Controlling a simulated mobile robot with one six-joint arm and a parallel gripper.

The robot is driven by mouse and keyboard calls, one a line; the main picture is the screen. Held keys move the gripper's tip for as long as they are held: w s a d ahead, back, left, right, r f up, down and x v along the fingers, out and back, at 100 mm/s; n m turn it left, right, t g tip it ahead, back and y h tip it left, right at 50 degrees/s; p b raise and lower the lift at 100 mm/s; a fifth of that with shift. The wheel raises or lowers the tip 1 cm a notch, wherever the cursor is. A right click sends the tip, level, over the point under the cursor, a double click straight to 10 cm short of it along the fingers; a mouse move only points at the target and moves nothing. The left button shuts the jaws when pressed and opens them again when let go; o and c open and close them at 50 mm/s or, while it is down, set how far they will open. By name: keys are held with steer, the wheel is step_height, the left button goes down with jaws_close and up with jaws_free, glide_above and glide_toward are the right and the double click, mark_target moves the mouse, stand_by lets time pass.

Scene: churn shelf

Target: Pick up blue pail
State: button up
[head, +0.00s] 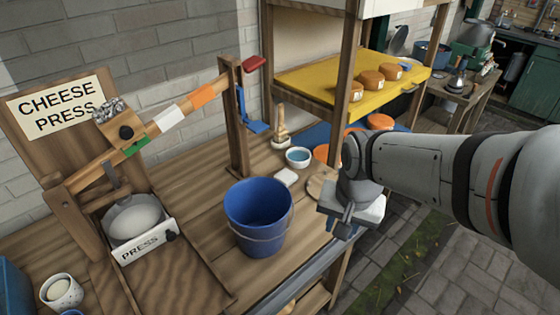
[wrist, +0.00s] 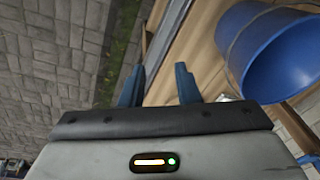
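The blue pail (head: 258,216) stands upright on the wooden bench, with a thin wire handle hanging down its front side. It also shows in the wrist view at the upper right (wrist: 272,62), off to the right of my fingers. My gripper (wrist: 160,84) is open and empty in the wrist view, with its two blue-grey fingers apart over the bench edge.
A cheese press (head: 135,215) with a wooden lever stands left of the pail. A bowl of blue liquid (head: 298,157), a white block (head: 286,177) and a wooden board (head: 320,187) lie behind it. A yellow shelf (head: 340,82) holds orange cheeses. Paving (head: 430,260) lies right of the bench.

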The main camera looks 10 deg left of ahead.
mark_target(281, 232)
steer(key=w+a+m+g+p, duration=0.1)
steer(key=w+a+m+p, duration=0.2)
steer(key=a, duration=0.7)
steer(key=shift+w+a+f, duration=0.3)
steer(key=shift+a+f, duration=0.15)
steer(key=shift+f, duration=1.05)
steer(key=shift+w+a+f, duration=0.3)
steer(key=shift+a+f, duration=0.15)
steer(key=shift+f, duration=1)
steer(key=shift+w+a+f, duration=0.3)
steer(key=shift+a+f, duration=0.15)
steer(key=shift+f, duration=1.05)
steer(key=shift+c, duration=0.6)
jaws_close()
